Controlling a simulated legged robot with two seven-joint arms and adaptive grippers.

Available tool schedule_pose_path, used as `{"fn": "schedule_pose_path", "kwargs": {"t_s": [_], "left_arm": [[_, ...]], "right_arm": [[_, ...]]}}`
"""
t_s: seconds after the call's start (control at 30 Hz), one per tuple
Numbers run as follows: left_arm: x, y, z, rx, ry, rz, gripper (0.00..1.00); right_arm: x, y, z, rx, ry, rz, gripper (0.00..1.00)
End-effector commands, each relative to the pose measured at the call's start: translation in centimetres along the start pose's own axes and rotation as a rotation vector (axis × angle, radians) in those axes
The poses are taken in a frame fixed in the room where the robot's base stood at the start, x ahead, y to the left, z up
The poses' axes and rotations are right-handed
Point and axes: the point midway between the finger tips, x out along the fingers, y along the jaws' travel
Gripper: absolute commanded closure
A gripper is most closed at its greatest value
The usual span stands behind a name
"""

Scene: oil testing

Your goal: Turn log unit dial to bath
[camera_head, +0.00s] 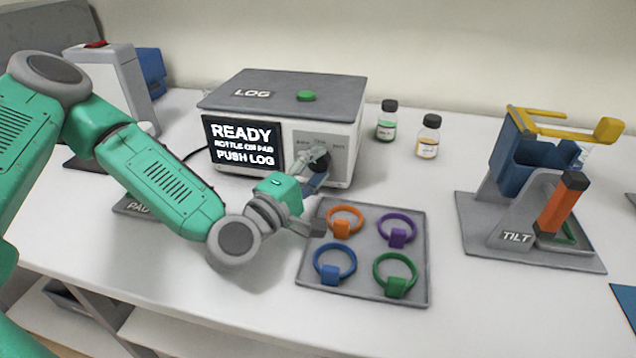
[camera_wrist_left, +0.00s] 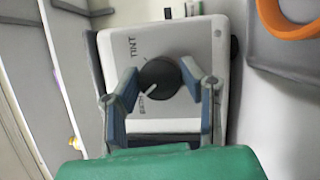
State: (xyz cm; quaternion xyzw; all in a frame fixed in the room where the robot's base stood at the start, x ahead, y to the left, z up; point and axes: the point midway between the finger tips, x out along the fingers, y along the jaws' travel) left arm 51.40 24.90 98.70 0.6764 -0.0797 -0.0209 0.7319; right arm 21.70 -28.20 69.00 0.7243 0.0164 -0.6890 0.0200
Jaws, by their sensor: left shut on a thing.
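The log unit (camera_head: 340,112) is a white box with a grey lid, a green button and a screen reading "READY BOTTLE ON PAD PUSH LOG". Its dark round dial (camera_wrist_left: 160,79) is on the front panel. In the left wrist view, the dial's white pointer points down-left at a small label beside a "TINT" label; I read it as "BATH", though it is partly blurred. My left gripper (camera_wrist_left: 158,82) is shut on the dial, one finger on each side. In the head view the left gripper (camera_head: 317,166) covers most of the dial. My right gripper is not in view.
A grey tray (camera_head: 364,264) with several coloured rings lies right of my left wrist. Two capped bottles (camera_head: 387,121) (camera_head: 428,138) stand behind. The tilt stand (camera_head: 515,237) is at the right. A grey pad (camera_head: 135,208) lies partly under my left arm.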

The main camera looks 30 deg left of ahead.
Motion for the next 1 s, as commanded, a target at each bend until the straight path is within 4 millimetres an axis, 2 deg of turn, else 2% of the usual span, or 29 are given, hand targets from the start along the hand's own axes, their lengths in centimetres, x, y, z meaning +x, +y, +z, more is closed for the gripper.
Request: {"fn": "schedule_pose_path", "kwargs": {"t_s": [0.03, 0.3, 0.93, 0.97, 1.0], "left_arm": [[-0.2, -0.9, -0.2, -0.028, 0.005, 0.001, 0.93], [-0.2, -0.8, -0.1, -0.141, 0.012, 0.045, 0.93], [-0.2, -0.8, -0.1, -0.183, 0.015, 0.057, 0.93], [-0.2, -0.8, -0.1, -0.183, 0.015, 0.057, 0.58], [-0.2, -0.8, -0.1, -0.183, 0.014, 0.057, 0.44]], "right_arm": [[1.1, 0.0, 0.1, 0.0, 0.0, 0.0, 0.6], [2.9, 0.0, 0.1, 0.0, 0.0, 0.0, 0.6], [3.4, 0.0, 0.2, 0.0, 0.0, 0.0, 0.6], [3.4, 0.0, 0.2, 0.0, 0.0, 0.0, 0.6], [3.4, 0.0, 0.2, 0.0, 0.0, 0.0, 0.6]]}}
